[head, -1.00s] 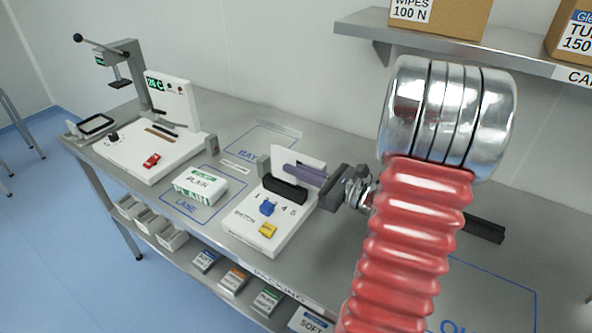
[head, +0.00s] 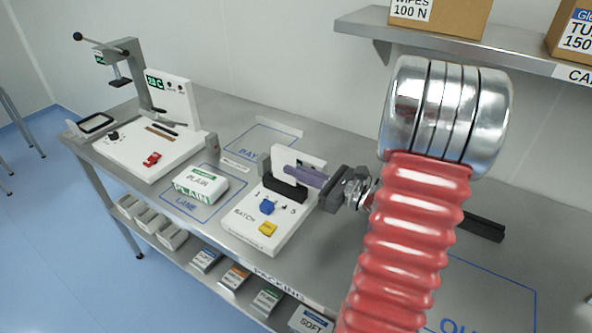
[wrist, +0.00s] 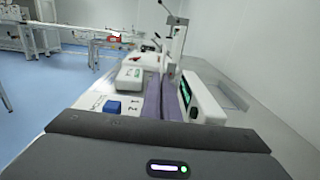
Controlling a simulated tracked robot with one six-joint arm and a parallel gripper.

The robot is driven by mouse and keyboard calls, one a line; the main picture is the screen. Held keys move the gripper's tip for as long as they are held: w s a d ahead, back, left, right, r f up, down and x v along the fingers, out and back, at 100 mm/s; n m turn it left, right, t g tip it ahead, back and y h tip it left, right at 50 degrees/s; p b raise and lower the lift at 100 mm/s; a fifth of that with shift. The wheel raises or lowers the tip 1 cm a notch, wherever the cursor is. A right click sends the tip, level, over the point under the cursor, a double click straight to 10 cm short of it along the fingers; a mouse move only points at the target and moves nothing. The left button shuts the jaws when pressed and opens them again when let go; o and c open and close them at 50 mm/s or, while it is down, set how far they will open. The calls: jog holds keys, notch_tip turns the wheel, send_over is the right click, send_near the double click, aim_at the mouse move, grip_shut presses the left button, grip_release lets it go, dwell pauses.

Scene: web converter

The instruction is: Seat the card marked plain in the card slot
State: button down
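My gripper (head: 304,176) has purple fingers. They lie across the front of the upright white panel of the batch unit (head: 246,221), just above and beside the black card slot block (head: 284,190). In the wrist view the two fingers (wrist: 162,96) run close together, beside a panel with a green display (wrist: 186,92). I cannot make out a card between them, and the slot's opening is partly hidden. No card marked plain can be clearly seen. A white and green pack (head: 200,184) marked PLAIN lies in the outlined lane area.
The batch unit has a blue knob (head: 267,207) and a yellow button (head: 268,229). A white machine with a lever press (head: 152,140) stands at the left. A shelf (head: 450,45) with boxes overhangs the back right. The bay outline (head: 262,140) is empty.

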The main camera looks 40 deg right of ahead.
aim_at(296, 183)
jog(key=shift+f, duration=2.05)
jog(key=c, duration=2.5)
grip_release()
jog(key=o, duration=0.5)
jog(key=shift+v, duration=6.95)
